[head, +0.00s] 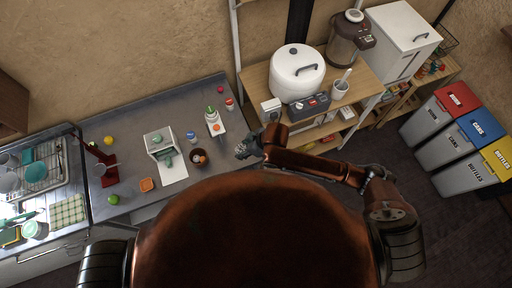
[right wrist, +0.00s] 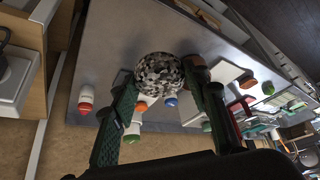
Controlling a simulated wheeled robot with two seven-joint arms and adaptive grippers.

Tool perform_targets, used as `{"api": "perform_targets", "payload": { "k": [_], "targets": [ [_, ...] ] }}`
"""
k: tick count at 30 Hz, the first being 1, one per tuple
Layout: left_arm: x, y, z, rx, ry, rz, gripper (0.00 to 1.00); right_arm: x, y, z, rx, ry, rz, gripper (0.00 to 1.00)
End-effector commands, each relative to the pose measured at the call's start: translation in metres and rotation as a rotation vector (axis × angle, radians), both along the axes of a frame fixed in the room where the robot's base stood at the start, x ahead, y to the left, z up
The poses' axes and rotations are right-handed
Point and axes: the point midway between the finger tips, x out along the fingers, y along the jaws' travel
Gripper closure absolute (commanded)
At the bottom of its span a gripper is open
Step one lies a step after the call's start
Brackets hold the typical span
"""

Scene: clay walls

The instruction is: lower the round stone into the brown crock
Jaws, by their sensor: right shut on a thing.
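My right gripper (head: 246,150) is shut on the round stone (right wrist: 160,73), a ball speckled grey, black and white. In the right wrist view the stone sits between the two fingertips (right wrist: 160,84) above the grey counter. In the head view the stone (head: 240,151) shows small at the gripper's tip. The brown crock (head: 201,166) stands on the counter to the left of the gripper, apart from it. In the right wrist view the crock (right wrist: 196,64) is partly hidden behind one finger. My left gripper is out of view.
A white board (head: 170,170) with a small appliance lies left of the crock. Behind the crock are bottles (head: 212,116) on another white board. A red stand (head: 100,165), an orange dish (head: 147,184) and a green ball (head: 113,199) are farther left. A wooden shelf (head: 258,85) stands at the right.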

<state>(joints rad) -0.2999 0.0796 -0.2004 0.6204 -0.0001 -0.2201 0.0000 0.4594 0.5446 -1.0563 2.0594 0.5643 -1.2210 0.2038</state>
Motion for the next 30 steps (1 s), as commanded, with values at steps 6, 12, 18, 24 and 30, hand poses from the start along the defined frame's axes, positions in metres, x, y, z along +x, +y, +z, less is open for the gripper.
{"api": "perform_targets", "payload": {
  "k": [6,12,18,24,30],
  "targets": [
    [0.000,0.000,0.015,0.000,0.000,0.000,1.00,0.005,0.044,0.005,0.003,0.000,0.002,0.89],
    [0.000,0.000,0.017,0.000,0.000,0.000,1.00,0.011,0.081,-0.002,0.003,-0.001,0.003,0.89],
    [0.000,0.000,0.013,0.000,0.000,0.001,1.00,0.016,0.118,-0.013,0.003,-0.001,0.003,0.89],
    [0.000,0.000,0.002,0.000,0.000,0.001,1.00,0.021,0.153,-0.027,0.003,-0.001,0.001,0.89],
    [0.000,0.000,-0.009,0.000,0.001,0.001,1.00,0.026,0.183,-0.040,0.002,-0.001,0.001,0.89]
  ]
}}
